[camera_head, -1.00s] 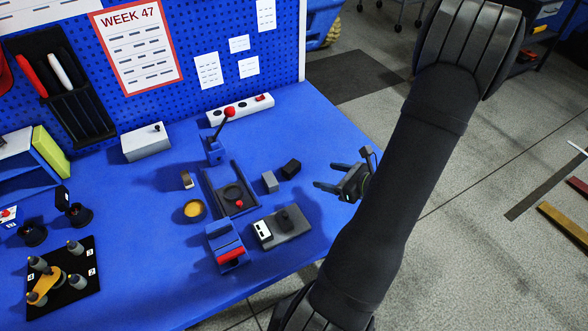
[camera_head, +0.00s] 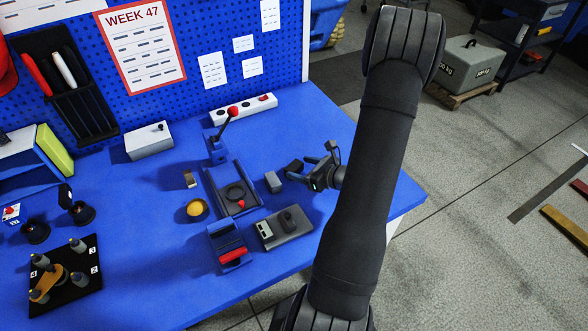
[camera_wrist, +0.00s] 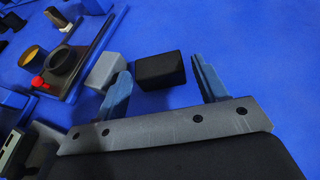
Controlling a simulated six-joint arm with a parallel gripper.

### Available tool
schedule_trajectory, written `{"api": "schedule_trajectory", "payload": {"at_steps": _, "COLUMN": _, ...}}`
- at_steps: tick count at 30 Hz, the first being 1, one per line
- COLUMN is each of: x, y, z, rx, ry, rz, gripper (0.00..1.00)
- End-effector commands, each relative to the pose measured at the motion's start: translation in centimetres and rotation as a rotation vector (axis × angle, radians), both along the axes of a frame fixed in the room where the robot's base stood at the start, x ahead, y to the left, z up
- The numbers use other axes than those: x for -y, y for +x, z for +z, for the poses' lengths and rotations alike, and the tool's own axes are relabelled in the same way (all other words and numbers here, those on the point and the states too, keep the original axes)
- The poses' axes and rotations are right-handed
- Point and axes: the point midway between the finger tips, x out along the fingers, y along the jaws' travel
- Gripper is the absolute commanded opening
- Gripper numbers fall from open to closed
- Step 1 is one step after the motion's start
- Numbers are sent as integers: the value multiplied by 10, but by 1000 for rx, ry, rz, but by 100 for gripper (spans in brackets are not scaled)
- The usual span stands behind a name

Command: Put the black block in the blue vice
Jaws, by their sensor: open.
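The black block (camera_head: 295,166) lies on the blue table, right of a grey block. In the wrist view the black block (camera_wrist: 161,69) shows between the fingertips of my gripper (camera_wrist: 160,72), with the fingers apart and one on each side. In the head view my open gripper (camera_head: 298,168) reaches in from the right at the block. I cannot tell whether a finger touches it. A blue fixture with a red bar (camera_head: 229,246) stands at the front, and a blue clamp (camera_head: 215,150) with a red-knobbed lever stands behind.
The grey block (camera_head: 273,182) sits close to the left finger in the wrist view (camera_wrist: 104,71). A dark tray with a ring (camera_head: 235,192) stands between the blue fixtures. A grey plate with a black part (camera_head: 285,228) lies in front. The table's right side is clear.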

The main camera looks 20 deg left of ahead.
Motion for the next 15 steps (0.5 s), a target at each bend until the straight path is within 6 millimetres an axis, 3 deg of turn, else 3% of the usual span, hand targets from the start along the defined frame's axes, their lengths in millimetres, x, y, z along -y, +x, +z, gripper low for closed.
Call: {"api": "schedule_trajectory", "payload": {"at_steps": 15, "x": -46, "y": 16, "z": -21, "rx": 0, "ry": 0, "rz": 2, "gripper": 65}}
